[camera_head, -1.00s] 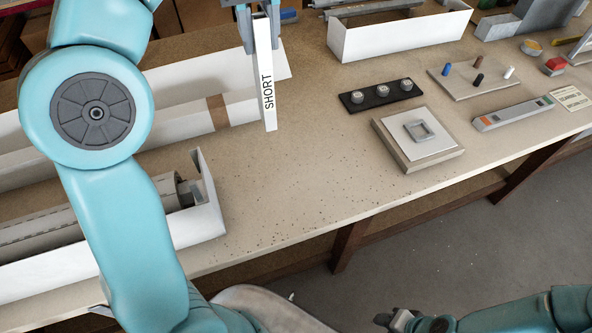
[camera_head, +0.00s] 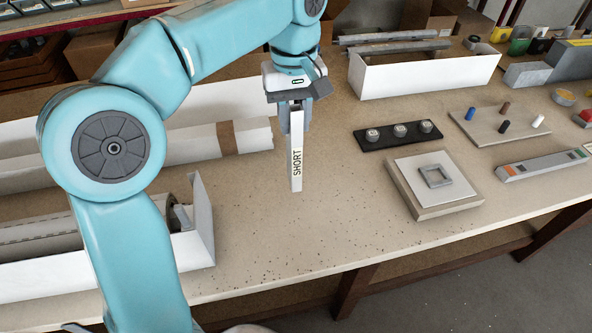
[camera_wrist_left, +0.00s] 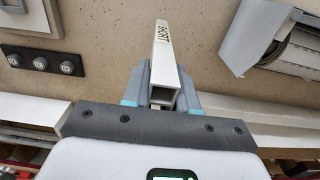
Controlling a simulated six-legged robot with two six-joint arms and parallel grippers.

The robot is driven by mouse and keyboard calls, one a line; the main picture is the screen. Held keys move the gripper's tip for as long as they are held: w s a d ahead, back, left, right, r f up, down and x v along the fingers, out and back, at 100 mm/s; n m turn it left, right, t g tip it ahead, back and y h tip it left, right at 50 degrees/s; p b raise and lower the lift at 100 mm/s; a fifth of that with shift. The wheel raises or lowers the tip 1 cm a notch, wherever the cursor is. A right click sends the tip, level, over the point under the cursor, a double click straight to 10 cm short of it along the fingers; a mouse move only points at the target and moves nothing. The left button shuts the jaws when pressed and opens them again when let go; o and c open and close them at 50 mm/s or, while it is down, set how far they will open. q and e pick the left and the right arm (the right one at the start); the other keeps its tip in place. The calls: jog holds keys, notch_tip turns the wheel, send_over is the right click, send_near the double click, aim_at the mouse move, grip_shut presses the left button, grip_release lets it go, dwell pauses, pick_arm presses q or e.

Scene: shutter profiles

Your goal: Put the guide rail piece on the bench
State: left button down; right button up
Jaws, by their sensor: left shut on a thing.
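The guide rail piece (camera_head: 297,165) is a white, narrow bar marked SHORT. My left gripper (camera_head: 297,112) is shut on its upper end, and the piece hangs upright from the fingers. In the left wrist view the piece (camera_wrist_left: 163,55) points away from the left gripper (camera_wrist_left: 163,90), and its near end looks hollow. The bench (camera_head: 300,235) has a speckled beige top and lies below the piece. I cannot tell for sure whether the lower end touches the bench. My right gripper is not in view now.
A white open box (camera_head: 205,225) with a roller stands at left. A long white box (camera_head: 430,75) is at the back. A black strip with three knobs (camera_head: 398,133), a square pad (camera_head: 435,180) and a peg board (camera_head: 500,125) lie at right. The front middle is clear.

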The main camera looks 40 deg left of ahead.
aim_at(294, 161)
pick_arm(q)
jog(key=f, duration=1)
jog(key=shift+s+b, duration=0.2)
jog(key=shift+b, duration=0.2)
jog(key=shift+d+f, duration=0.1)
jog(key=shift+f, duration=0.15)
jog(key=shift+w, duration=0.2)
jog(key=shift+s+f, duration=0.15)
jog(key=shift+f, duration=0.05)
jog(key=c, duration=1.2)
grip_release()
jog(key=o, duration=0.3)
